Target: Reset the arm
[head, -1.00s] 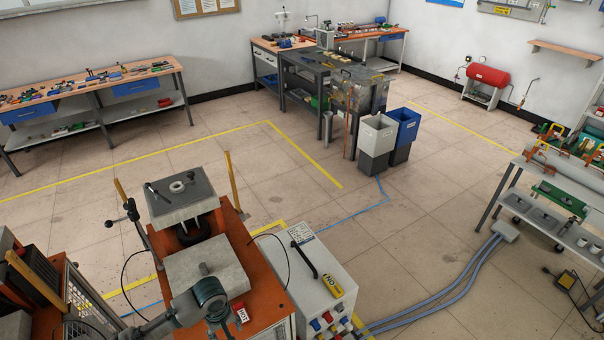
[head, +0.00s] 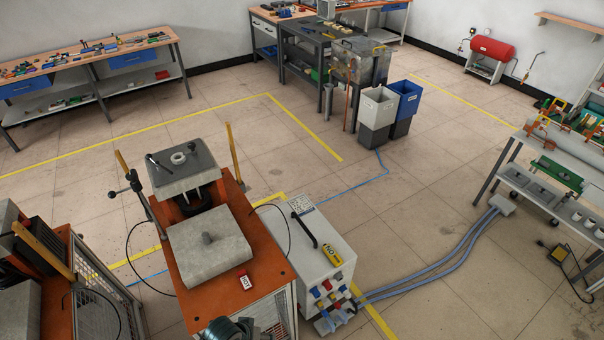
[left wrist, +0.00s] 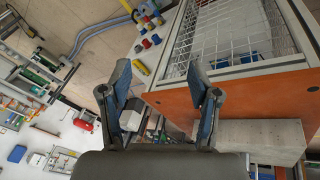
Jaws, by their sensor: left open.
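My left gripper (left wrist: 160,92) shows in the left wrist view with its two blue-padded fingers spread apart and nothing between them. It is beside the orange-topped machine stand (left wrist: 228,92) with its wire-mesh side, and the view is strongly tilted. My right gripper is in neither view.
The orange stand carries a grey block (head: 210,250) and a grey press-like unit (head: 182,172) with upright yellow posts. A white power box (head: 305,255) stands to its right, with blue hoses (head: 430,270) on the floor.

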